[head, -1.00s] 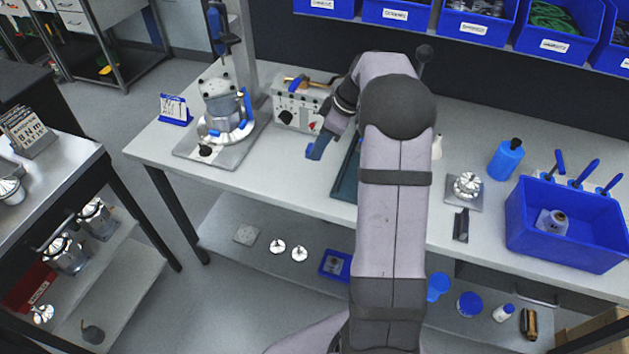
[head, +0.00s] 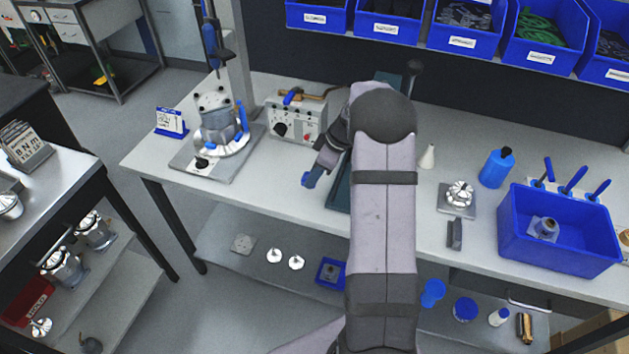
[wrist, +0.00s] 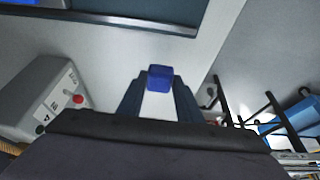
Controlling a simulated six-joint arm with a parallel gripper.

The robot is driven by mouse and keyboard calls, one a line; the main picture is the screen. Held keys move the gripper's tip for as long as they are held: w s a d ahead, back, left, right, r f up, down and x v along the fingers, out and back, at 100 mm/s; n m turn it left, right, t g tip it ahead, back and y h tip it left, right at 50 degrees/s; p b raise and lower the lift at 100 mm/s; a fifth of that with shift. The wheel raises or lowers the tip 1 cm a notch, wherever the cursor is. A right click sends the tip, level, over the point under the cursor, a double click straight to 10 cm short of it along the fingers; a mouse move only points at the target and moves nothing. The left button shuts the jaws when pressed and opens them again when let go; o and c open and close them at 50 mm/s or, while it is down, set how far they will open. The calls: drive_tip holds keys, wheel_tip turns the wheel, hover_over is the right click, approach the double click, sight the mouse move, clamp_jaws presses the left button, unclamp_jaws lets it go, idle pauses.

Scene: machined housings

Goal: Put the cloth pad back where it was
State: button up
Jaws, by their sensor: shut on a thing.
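My gripper (wrist: 158,100) is shut on a small dark-blue, block-like piece, the cloth pad (wrist: 159,78), which sticks out past the fingertips in the wrist view. In the head view my gripper (head: 313,176) points down over the front part of the bench, left of the dark teal tray (head: 338,195). The pad shows there as a small blue patch (head: 307,180). It looks held above the bench top. My arm hides much of the tray; its edge also shows in the wrist view (wrist: 110,30).
A control box (head: 295,122) stands behind my gripper. A fixture with a domed housing (head: 217,125) stands to the left. Right of my arm are a white cone (head: 428,157), a blue bottle (head: 497,168) and a blue bin (head: 560,235). The bench left of the tray is clear.

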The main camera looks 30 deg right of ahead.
wheel_tip(320, 180, down, 3)
drive_tip(key=shift+r+p, duration=0.1)
drive_tip(key=shift+p, duration=0.45)
drive_tip(key=shift+f, duration=0.3)
drive_tip(key=shift+f+b, duration=0.2)
drive_tip(key=shift+b, duration=0.1)
drive_tip(key=o, duration=1)
drive_tip(key=shift+r, duration=0.15)
